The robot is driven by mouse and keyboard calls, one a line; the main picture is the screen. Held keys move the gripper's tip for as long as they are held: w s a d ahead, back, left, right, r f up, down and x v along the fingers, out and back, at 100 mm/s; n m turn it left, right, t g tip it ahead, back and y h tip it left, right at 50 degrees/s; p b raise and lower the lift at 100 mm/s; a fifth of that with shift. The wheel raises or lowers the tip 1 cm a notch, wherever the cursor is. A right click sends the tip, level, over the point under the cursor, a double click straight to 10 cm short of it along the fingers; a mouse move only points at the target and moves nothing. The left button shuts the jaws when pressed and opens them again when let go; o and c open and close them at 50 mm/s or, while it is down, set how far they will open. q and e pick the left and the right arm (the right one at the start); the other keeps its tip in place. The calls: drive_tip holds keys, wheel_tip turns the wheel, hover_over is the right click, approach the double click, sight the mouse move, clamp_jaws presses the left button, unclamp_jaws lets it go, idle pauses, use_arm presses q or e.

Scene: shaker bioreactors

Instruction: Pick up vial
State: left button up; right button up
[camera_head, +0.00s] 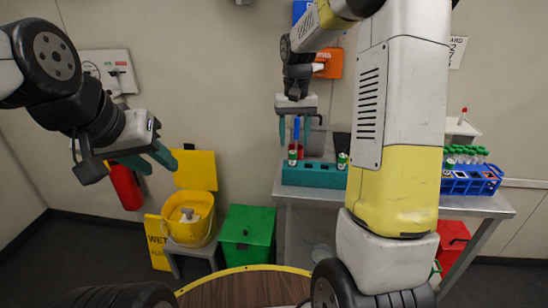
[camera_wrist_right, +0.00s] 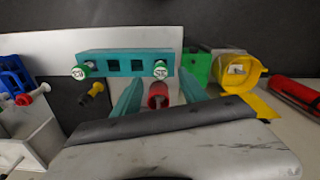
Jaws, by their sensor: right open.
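A teal rack (camera_head: 313,175) stands on the grey table, with square openings in its face. Two green-capped vials stand in it, a left one (camera_head: 292,157) and a right one (camera_head: 342,160). In the right wrist view the rack (camera_wrist_right: 125,56) holds a vial at each end, one at the left (camera_wrist_right: 82,69) and one at the right (camera_wrist_right: 160,68). My right gripper (camera_head: 295,132) is open, pointing down above the rack's left end. A red cylinder (camera_wrist_right: 158,95) shows between its fingers; I cannot tell if they touch it. My left gripper (camera_head: 160,164) is open and empty, away from the table.
A blue rack (camera_head: 470,180) with several green-capped tubes stands at the table's right. A yellow bucket (camera_head: 190,220) and a green bin (camera_head: 247,237) stand left of the table. A wooden round top (camera_head: 240,290) is in front. My right arm hides part of the table.

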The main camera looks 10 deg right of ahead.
sight(293, 152)
wheel_tip(293, 152, down, 6)
clamp_jaws()
idle(0.5)
